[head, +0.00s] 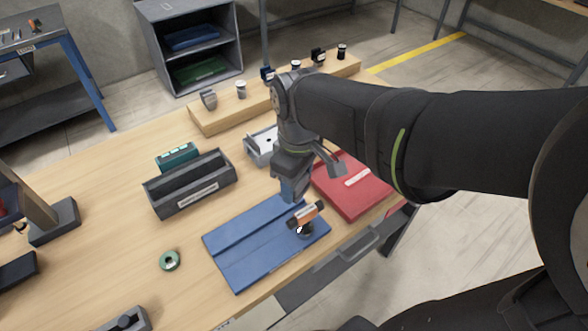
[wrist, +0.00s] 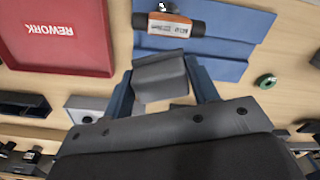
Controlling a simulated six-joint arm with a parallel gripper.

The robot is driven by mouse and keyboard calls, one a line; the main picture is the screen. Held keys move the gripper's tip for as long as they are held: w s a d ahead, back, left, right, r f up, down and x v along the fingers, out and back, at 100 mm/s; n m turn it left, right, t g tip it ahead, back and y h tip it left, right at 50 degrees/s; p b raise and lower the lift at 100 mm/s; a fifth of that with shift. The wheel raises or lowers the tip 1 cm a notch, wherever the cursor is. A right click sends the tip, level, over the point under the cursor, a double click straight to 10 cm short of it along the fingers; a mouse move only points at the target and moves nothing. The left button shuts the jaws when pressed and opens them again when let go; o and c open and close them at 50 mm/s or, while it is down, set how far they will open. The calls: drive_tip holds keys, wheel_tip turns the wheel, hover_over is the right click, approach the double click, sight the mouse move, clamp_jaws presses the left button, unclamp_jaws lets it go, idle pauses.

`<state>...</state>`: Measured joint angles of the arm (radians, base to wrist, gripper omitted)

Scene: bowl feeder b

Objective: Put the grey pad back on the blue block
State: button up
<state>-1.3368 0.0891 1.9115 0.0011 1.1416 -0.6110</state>
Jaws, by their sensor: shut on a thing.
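My gripper (head: 293,192) points down above the far edge of the blue mat, with blue fingers. In the wrist view my gripper (wrist: 162,90) is shut on a grey piece (wrist: 160,72) with a bent face, which looks like the grey pad. It is held above the table. In the head view I cannot make out the pad clearly at the fingers. A small blue block (head: 267,74) stands on the wooden ledge at the back, partly behind my arm. I cannot tell whether it is the task's block. Its top is too small to read.
An orange-and-black cylinder (head: 305,214) is on the blue mat (head: 245,262). A red tray (head: 372,197) is right of the mat. A dark grey bin (head: 205,198), a green ring (head: 170,260) and several small items on the ledge (head: 205,123) stand around. Table left of the mat is mostly clear.

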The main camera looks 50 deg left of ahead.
drive_tip(key=shift+s+a+f, duration=0.1)
drive_tip(key=shift+s+f, duration=0.05)
drive_tip(key=shift+s, duration=0.3)
hover_over(246, 223)
wheel_tip(246, 223, down, 7)
drive_tip(key=shift+r, duration=0.15)
drive_tip(key=shift+f, duration=2)
drive_tip(key=o, duration=1.1)
drive_tip(key=shift+f, duration=0.1)
drive_tip(key=shift+c, duration=0.2)
wheel_tip(246, 223, up, 12)
